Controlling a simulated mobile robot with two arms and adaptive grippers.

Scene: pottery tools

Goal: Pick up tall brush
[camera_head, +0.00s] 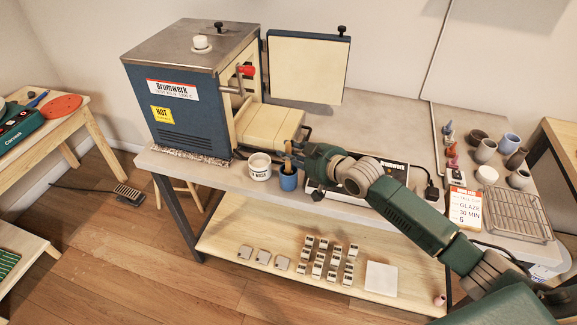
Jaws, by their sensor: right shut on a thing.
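The tall brush (288,148) stands upright in a small blue cup (288,182) near the front edge of the workbench. Only a short length of its brownish handle shows. My right gripper (291,158) reaches in from the right just above the cup and is shut on the brush. The gripper body hides part of the brush, and its lower end is inside the cup. My left gripper is not in view.
A white cup (260,167) stands close to the left of the blue cup. A kiln (190,95) with its door (307,68) open stands behind and left. A wire rack (508,213) and several small pots fill the bench's right end.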

